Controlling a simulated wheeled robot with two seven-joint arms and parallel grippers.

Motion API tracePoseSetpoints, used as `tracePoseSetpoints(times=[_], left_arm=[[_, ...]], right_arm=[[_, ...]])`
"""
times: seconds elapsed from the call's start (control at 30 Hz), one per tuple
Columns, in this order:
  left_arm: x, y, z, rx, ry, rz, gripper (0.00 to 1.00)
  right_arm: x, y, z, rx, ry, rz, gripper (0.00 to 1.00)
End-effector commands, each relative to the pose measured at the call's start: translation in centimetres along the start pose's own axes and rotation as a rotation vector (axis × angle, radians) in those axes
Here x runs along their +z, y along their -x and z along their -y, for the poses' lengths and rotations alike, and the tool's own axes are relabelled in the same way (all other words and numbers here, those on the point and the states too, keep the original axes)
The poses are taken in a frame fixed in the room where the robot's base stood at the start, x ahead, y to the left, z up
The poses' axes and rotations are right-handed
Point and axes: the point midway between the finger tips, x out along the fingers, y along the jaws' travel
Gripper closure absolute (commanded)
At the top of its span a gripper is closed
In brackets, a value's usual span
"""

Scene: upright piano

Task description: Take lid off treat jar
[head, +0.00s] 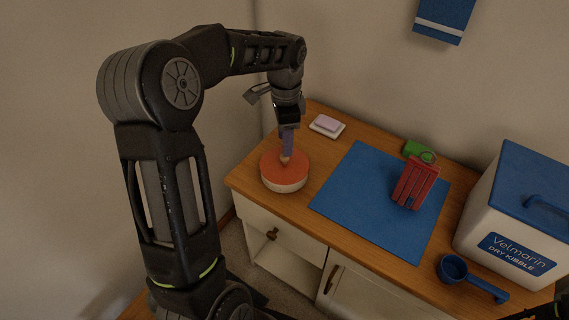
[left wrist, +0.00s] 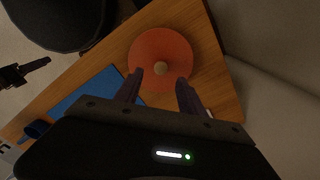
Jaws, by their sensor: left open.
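The treat jar (head: 284,184) is a low, round, pale jar at the left end of the wooden counter. Its orange lid (head: 271,168) is on top, with a small light wooden knob, which shows in the left wrist view (left wrist: 161,68). My left gripper (head: 286,155) points down over the lid, close to the knob. In the left wrist view its two fingers (left wrist: 160,82) are apart, with the knob between and just beyond the tips. I cannot tell whether they touch it. The jar body is hidden under the lid in that view.
A blue mat (head: 360,200) lies right of the jar, with a red slatted object (head: 415,184) and a green item (head: 417,150) at its right. A kibble bin (head: 500,220) and blue scoop (head: 456,270) stand further right.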

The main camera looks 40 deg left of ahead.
Motion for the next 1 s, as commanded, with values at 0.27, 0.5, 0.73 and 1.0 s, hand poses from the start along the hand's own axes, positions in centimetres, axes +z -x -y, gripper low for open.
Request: tracePoseSetpoints(times=[0.27, 0.5, 0.73, 1.0], left_arm=[[0.0, -0.3, 0.0, 0.000, 0.000, 0.000, 0.53], [0.1, -2.2, 0.1, 0.002, 0.001, 0.001, 0.53], [0.2, -5.2, 0.2, 0.000, 0.000, 0.001, 0.53], [0.2, -5.5, 0.2, -0.001, 0.000, 0.000, 0.53]], right_arm=[[0.0, 0.0, 0.0, 0.000, 0.000, 0.000, 0.64], [0.0, -0.1, 0.0, 0.000, 0.000, 0.000, 0.64], [0.0, -0.2, -0.1, 0.000, 0.000, 0.000, 0.64], [0.0, -0.2, -0.1, 0.000, 0.000, 0.000, 0.64]])
